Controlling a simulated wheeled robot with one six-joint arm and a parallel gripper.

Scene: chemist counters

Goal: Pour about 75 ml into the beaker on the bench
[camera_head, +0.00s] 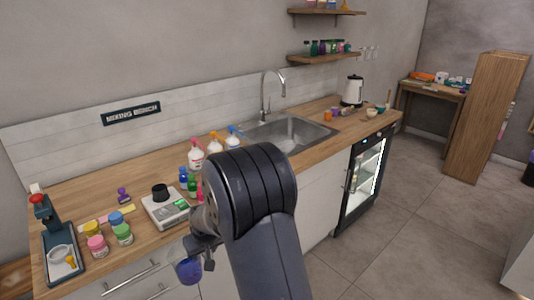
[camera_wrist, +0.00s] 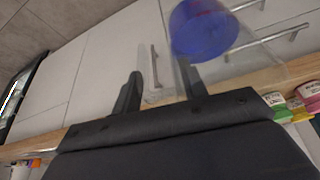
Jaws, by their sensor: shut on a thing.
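My gripper (camera_head: 203,254) is shut on a clear vessel with blue liquid (camera_head: 188,270). It is held in front of the cabinet fronts, by the bench's front edge. In the wrist view my gripper (camera_wrist: 160,82) has the blue liquid (camera_wrist: 203,30) beyond its fingers, and the clear walls look tilted in that picture. I cannot make out a clear beaker on the bench (camera_head: 150,238). My arm hides part of the bench.
Several small coloured jars (camera_head: 96,244) stand left of the scale. A dark stand (camera_head: 57,240) is at the far left end. Bottles (camera_head: 195,154) stand along the back, left of the sink (camera_head: 290,132). A glass-door fridge (camera_head: 364,184) is under the right end.

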